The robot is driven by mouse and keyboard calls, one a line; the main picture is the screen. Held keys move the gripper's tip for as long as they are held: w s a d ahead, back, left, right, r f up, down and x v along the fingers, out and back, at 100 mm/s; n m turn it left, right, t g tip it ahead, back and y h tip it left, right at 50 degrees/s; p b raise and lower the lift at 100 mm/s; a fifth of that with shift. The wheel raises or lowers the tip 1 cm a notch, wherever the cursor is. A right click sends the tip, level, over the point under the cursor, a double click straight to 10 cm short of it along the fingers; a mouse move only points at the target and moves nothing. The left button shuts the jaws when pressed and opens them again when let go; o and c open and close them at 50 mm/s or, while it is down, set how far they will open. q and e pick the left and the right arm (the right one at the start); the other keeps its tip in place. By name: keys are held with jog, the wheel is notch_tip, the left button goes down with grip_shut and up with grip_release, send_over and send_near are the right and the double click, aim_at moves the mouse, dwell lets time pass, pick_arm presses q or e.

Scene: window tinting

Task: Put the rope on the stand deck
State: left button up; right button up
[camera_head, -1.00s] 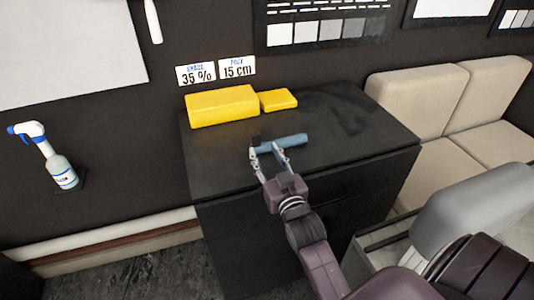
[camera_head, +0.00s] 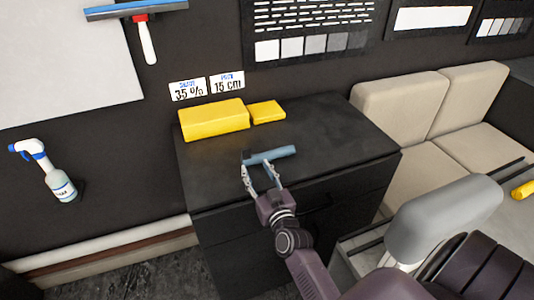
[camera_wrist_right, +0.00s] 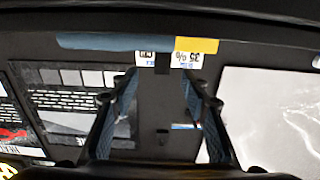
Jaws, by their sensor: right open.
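A blue-grey roll (camera_head: 272,155), which looks like the rope, lies on the top of a black cabinet (camera_head: 325,125), near its front edge. I cannot tell whether this cabinet is the stand deck. My right gripper (camera_head: 257,167) is open, with its fingertips at the near side of the roll; its left finger partly covers the roll's left end. In the right wrist view the roll (camera_wrist_right: 98,43) shows as a blue bar beyond the open fingers (camera_wrist_right: 160,100), with nothing between them. My left gripper is not in view.
Two yellow blocks (camera_head: 213,120) (camera_head: 267,112) stand behind the roll, with small label cards (camera_head: 188,90) above. A spray bottle (camera_head: 55,180) and a squeegee (camera_head: 147,40) are at left. Beige seats (camera_head: 400,105) and a grey headrest (camera_head: 440,217) are at right. The cabinet's right part is clear.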

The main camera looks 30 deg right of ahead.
aim_at(247, 154)
jog(key=p+x, duration=0.1)
jog(key=x, duration=0.6)
jog(key=shift+a, duration=0.2)
grip_shut()
